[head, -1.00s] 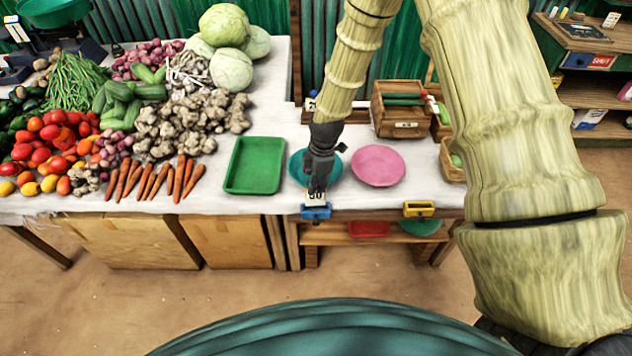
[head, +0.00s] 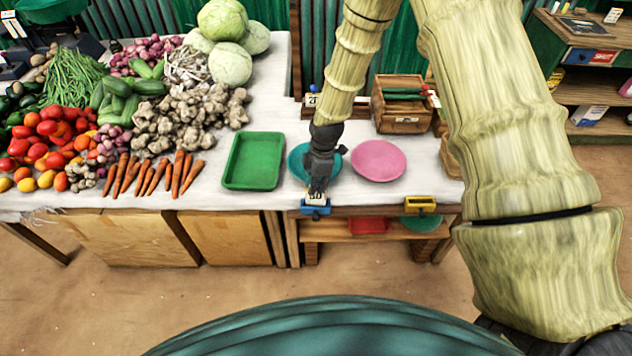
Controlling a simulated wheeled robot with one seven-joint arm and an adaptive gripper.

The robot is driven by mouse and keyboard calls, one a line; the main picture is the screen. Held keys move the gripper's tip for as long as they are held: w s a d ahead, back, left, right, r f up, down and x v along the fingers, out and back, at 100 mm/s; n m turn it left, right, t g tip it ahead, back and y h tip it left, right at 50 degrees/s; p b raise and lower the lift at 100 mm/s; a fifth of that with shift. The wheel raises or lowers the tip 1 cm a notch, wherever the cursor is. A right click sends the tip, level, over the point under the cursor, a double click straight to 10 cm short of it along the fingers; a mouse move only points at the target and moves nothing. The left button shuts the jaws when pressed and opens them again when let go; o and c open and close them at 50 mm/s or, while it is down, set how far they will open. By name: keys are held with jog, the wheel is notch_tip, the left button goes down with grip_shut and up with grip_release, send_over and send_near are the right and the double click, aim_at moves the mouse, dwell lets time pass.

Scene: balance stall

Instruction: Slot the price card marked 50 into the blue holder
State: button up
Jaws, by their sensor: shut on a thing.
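The blue holder (head: 316,209) is fixed at the front edge of the table, below the teal plate. A small pale price card (head: 316,198) stands at the top of the holder, between it and my gripper. The card's mark is too small to read clearly now. My gripper (head: 317,189) points down and is shut on the card's upper part, hiding some of it. The card's lower edge meets the holder's top; I cannot tell how deep it sits in the slot.
A yellow holder (head: 420,204) is on the same edge to the right. A teal plate (head: 298,164) lies behind my gripper, a pink plate (head: 378,160) to its right and a green tray (head: 253,162) to its left. A wooden box (head: 402,120) stands behind. Vegetables cover the left.

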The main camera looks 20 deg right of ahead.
dwell(0.3)
jog(key=f+b, duration=0.1)
jog(key=b, duration=0.1)
jog(key=shift+f+b, duration=0.15)
jog(key=shift+b, duration=0.15)
dwell(0.4)
jog(key=o, duration=1.5)
jog(key=shift+o, duration=0.2)
jog(key=shift+r, duration=0.2)
jog(key=shift+r+p, duration=2.35)
jog(key=shift+r, duration=1.05)
